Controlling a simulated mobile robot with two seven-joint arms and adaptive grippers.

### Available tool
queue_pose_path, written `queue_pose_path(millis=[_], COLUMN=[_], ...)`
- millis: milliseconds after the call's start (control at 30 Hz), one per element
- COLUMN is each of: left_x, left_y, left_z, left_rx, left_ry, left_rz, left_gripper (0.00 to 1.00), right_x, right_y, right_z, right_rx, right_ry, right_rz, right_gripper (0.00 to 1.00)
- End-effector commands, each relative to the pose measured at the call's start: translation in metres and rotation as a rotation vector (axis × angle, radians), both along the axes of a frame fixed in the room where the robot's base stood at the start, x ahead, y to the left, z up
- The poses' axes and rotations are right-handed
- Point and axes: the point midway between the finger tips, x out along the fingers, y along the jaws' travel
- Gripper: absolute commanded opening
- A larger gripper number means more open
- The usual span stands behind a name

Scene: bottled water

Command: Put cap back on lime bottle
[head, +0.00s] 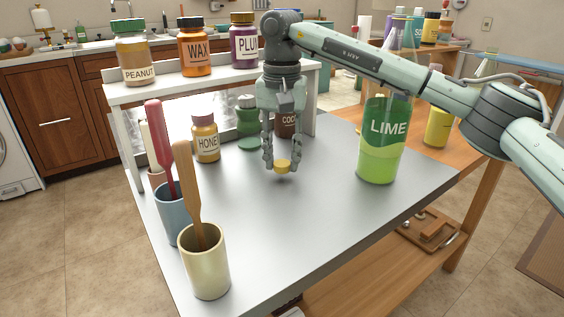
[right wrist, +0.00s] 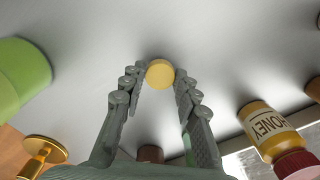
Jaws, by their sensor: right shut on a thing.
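My right gripper (head: 282,160) points down, left of the bottle, shut on a small round yellow cap (head: 283,168). The cap sits between the fingertips, just above the table; it also shows in the right wrist view (right wrist: 160,73). My left gripper is not in view.
Behind the gripper stand a honey jar (head: 206,139), a green jar (head: 247,115) and a dark cocoa jar (head: 286,123). A white shelf (head: 150,88) holds peanut, wax and plum jars. Cups with utensils, including a cream cup (head: 207,268), stand front left. The table's middle is clear.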

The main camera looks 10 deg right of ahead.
Motion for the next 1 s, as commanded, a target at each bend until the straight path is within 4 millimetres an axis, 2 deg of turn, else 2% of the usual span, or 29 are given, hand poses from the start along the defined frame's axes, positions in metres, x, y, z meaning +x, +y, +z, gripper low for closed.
queue_pose_path(millis=[167, 267, 400, 600, 800, 1000], left_x=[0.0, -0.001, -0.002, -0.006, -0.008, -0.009], left_y=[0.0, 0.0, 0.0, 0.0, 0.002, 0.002], left_z=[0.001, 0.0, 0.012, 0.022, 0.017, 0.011], left_rx=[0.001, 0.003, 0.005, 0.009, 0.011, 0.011], left_ry=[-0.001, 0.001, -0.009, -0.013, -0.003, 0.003], left_rz=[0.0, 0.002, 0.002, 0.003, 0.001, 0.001], left_gripper=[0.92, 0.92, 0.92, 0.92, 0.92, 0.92], right_x=[-0.001, -0.023, -0.056, -0.092, -0.11, -0.113], right_y=[0.0, -0.007, -0.015, -0.025, -0.029, -0.03], right_z=[0.031, 0.04, 0.06, 0.084, 0.095, 0.096], right_rx=[0.001, -0.001, 0.0, -0.001, 0.0, 0.0], right_ry=[-0.004, -0.004, -0.004, -0.003, -0.001, 0.0], right_rz=[0.001, 0.004, 0.004, 0.002, 0.001, 0.0], right_gripper=[0.2, 0.2, 0.2, 0.2, 0.2, 0.2])
